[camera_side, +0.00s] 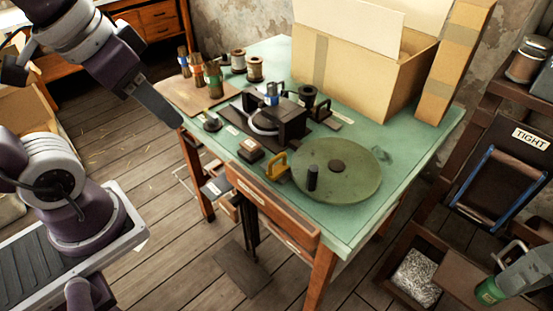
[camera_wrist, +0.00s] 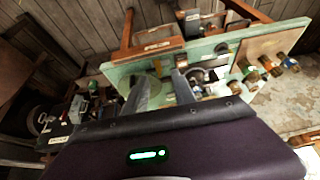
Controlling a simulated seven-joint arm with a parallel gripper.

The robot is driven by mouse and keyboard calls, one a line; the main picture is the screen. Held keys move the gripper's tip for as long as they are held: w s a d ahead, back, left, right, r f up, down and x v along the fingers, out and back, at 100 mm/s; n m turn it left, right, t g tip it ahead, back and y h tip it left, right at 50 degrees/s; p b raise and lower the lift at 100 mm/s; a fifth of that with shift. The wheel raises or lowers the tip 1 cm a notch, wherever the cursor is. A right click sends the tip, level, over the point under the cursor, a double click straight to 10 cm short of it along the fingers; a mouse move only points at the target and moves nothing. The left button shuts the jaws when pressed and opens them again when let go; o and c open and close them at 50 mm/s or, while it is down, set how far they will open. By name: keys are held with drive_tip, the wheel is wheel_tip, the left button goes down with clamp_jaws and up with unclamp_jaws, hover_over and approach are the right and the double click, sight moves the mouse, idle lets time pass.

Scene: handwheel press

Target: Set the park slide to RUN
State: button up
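The press stands on a green-topped table (camera_side: 300,190). Its green handwheel (camera_side: 352,170), with a black upright knob, lies flat at the front right; part of it shows between my fingers in the wrist view. A black press body (camera_side: 290,120) is at the middle, with a yellow handle (camera_side: 277,163) and a small dark labelled block (camera_side: 250,151) in front. I cannot tell which part is the park slide; the small labels are unreadable. My gripper (camera_side: 177,124) is left of the table, apart from everything. In the wrist view its fingers (camera_wrist: 161,75) are spread and empty.
Several bottles (camera_side: 213,80) and thread spools (camera_side: 255,69) stand at the back left. An open cardboard box (camera_side: 375,75) fills the back right. A drawer (camera_side: 270,200) hangs under the front edge. A rack with a "TIGHT" sign (camera_side: 531,138) stands at right.

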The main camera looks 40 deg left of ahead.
drive_tip(key=w+f+g, duration=0.2)
drive_tip(key=w, duration=0.7)
drive_tip(key=g+h, duration=0.2)
drive_tip(key=g, duration=0.1)
approach(278, 156)
drive_tip(key=f, duration=0.5)
drive_tip(key=d+f, duration=0.1)
drive_tip(key=f, duration=0.1)
drive_tip(key=shift+f, duration=0.4)
clamp_jaws()
